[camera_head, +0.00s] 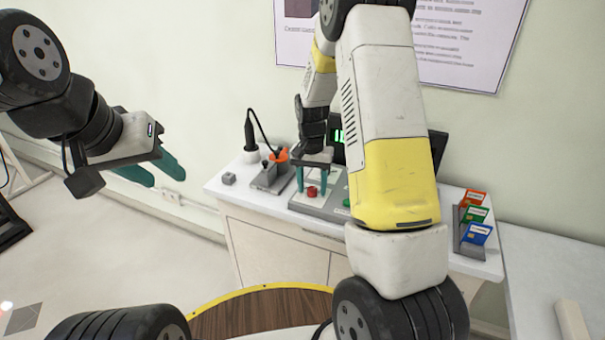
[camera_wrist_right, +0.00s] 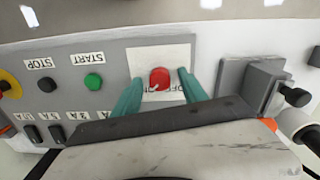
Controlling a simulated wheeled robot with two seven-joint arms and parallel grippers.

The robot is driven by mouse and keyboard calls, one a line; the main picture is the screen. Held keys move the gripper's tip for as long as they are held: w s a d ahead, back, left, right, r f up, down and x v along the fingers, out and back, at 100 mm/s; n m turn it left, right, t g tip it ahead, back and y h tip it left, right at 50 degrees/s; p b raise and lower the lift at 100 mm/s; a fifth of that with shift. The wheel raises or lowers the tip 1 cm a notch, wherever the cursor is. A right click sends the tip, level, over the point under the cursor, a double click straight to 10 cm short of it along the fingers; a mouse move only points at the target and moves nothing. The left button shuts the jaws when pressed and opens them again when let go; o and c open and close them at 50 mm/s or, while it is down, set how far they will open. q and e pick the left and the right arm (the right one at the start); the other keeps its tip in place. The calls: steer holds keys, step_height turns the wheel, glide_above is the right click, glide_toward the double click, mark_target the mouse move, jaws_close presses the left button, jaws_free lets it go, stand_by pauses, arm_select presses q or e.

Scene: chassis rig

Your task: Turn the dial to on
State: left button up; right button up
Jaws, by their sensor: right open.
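The red dial (camera_wrist_right: 160,78) sits on a white label on the grey control panel (camera_wrist_right: 120,48). In the head view the red dial (camera_head: 311,191) shows below my right gripper (camera_head: 312,183). My right gripper, also in the wrist view (camera_wrist_right: 160,82), is open, with one teal finger on each side of the dial. I cannot tell whether the fingers touch it. The label's lettering is partly hidden, so the dial's setting is unclear. My left gripper (camera_head: 166,176) is open and empty, in the air away from the counter.
The panel also has a green START button (camera_wrist_right: 93,81), a black STOP button (camera_wrist_right: 44,88), a yellow-ringed button (camera_wrist_right: 9,84) and several black switches. A grey fixture (camera_wrist_right: 250,85) stands close beside the dial. Coloured cards (camera_head: 476,214) stand in a rack at the counter's right.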

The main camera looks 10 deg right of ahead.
mark_target(312, 189)
step_height(312, 189, up, 7)
steer(key=shift+r, duration=0.4)
steer(key=shift+r, duration=0.25)
steer(key=s+a+r+n+t+y, duration=0.1)
steer(key=s+r+n+t+y, duration=0.15)
steer(key=s+r, duration=1.05)
steer(key=s+a+r+n+t, duration=0.1)
steer(key=s+r+n+t, duration=0.2)
steer(key=s, duration=0.8)
steer(key=shift+s+a+r+t, duration=0.15)
steer(key=shift+s+r+t, duration=0.15)
steer(key=shift+r, duration=0.4)
